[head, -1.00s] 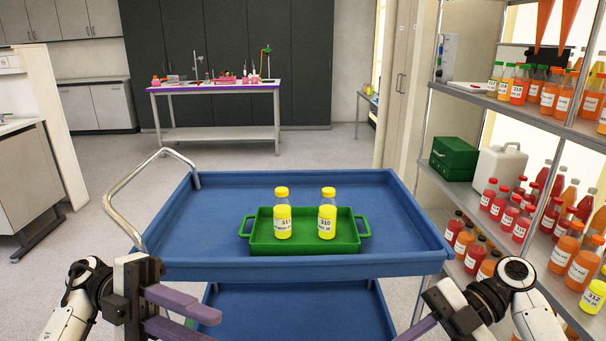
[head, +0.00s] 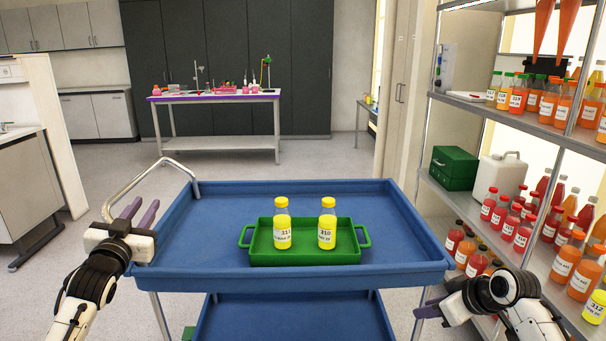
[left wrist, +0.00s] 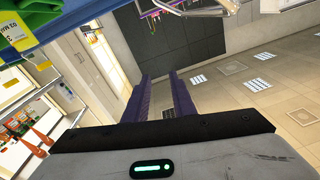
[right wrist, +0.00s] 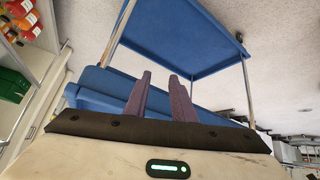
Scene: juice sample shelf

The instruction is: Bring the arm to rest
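My left gripper (head: 138,212) is up at the left edge of the blue cart, its purple fingers pointing away and apart, with nothing between them. The left wrist view shows its fingers (left wrist: 160,95) spaced apart and empty. My right gripper (head: 428,309) is low at the cart's front right corner, partly hidden behind my right arm. The right wrist view shows its fingers (right wrist: 163,98) apart with nothing held. Two yellow juice bottles, 311 (head: 282,224) and 310 (head: 327,224), stand upright in the green tray (head: 304,258) on the cart.
The blue cart (head: 200,262) has a raised rim and a metal handle (head: 150,178) at its left. A shelf (head: 470,205) full of red, orange and yellow bottles stands close on the right, with yellow bottle 312 (head: 596,302) low down. The floor to the left is clear.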

